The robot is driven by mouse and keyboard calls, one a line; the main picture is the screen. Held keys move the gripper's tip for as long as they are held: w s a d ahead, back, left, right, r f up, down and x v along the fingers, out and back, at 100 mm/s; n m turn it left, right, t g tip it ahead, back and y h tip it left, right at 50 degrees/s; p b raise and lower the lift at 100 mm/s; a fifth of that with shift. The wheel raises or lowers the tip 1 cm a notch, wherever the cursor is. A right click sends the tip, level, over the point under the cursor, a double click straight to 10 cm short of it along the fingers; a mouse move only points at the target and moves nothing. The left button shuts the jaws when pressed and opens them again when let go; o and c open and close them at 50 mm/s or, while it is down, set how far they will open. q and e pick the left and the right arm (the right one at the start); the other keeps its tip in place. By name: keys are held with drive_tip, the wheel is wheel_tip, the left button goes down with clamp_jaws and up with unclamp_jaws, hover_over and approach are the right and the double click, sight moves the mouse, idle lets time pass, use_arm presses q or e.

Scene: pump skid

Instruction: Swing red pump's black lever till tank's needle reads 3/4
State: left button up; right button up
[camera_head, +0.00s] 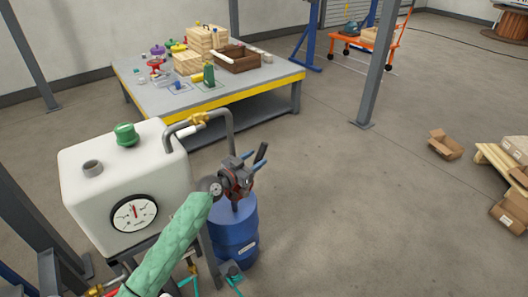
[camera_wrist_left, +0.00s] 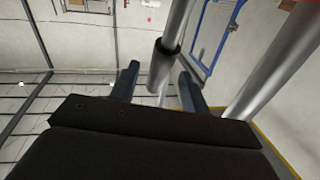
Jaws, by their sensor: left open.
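The white tank (camera_head: 120,180) stands at left with a round dial (camera_head: 134,214) on its front. The dial's red needle points roughly straight up; the scale is too small to read. The red pump (camera_head: 236,181) sits on the blue drum, mostly behind my left gripper (camera_head: 256,171). The pump's black lever (camera_head: 261,152) sticks up beside the fingertips. My left gripper is open at the lever. In the left wrist view, a grey rod with a dark collar (camera_wrist_left: 164,62) lies between the open fingers (camera_wrist_left: 157,88), with no clear contact. My right gripper is out of view.
A grey pipe (camera_head: 229,127) arches from the tank to the pump side. The blue drum (camera_head: 236,232) stands below the pump. A workbench (camera_head: 245,84) with boxes and small items is behind. The floor right of the drum is clear, with cartons (camera_head: 445,145) farther right.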

sight(264, 153)
use_arm(q)
drive_tip(key=x, duration=0.3)
drive_tip(key=shift+w+d+p, duration=0.25)
drive_tip(key=shift+p, duration=0.15)
drive_tip(key=shift+w+d, duration=0.45)
drive_tip(key=shift+w, duration=0.05)
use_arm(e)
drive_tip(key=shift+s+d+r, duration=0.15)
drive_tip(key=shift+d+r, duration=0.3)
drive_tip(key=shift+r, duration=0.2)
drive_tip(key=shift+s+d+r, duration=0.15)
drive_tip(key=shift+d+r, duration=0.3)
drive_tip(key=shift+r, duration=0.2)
use_arm(q)
drive_tip(key=shift+c, duration=0.3)
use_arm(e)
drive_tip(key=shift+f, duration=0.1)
use_arm(q)
clamp_jaws()
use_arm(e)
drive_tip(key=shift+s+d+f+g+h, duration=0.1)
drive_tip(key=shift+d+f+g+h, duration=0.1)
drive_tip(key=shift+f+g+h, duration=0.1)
